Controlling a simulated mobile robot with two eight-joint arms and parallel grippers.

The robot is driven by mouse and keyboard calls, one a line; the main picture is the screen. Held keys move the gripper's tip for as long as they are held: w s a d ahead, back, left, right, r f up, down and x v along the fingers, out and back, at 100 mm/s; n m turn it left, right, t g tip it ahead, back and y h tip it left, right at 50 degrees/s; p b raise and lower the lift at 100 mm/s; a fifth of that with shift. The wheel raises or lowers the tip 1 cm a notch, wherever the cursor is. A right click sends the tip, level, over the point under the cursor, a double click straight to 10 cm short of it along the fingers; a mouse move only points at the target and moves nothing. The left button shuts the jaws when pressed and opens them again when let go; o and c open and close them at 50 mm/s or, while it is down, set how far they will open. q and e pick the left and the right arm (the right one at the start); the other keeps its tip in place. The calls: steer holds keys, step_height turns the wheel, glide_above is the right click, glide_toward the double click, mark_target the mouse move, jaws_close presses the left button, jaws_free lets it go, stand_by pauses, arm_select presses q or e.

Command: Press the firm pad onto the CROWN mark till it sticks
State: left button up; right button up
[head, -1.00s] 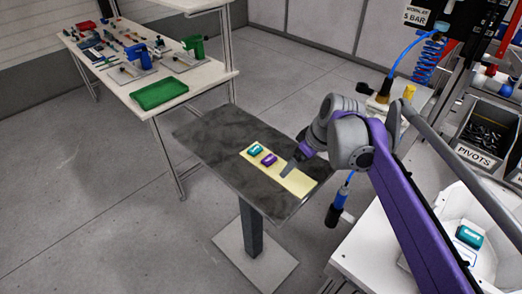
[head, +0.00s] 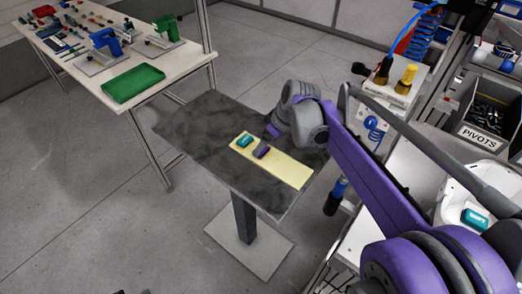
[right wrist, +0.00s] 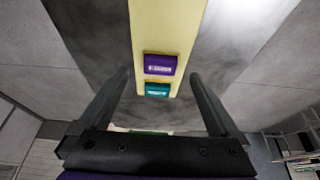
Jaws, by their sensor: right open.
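A purple pad (head: 263,152) and a teal pad (head: 244,140) lie side by side on a pale yellow strip on the small grey table. The right wrist view shows the purple pad (right wrist: 160,65) and the teal pad (right wrist: 157,90), with white lettering too small to read. A white shell (head: 452,203) at the right has a teal pad (head: 474,217) inside. I cannot see a CROWN mark. My left gripper is not in view.
The yellow strip (head: 285,168) has bare room right of the purple pad. The grey table (head: 190,120) is otherwise clear. A bench with a green tray (head: 133,83) and tools stands at the left. A PIVOTS bin (head: 482,133) is at the right.

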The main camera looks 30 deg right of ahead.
steer(key=x, duration=0.3)
steer(key=shift+w+f, duration=0.15)
steer(key=shift+w, duration=0.1)
steer(key=c, duration=1.4)
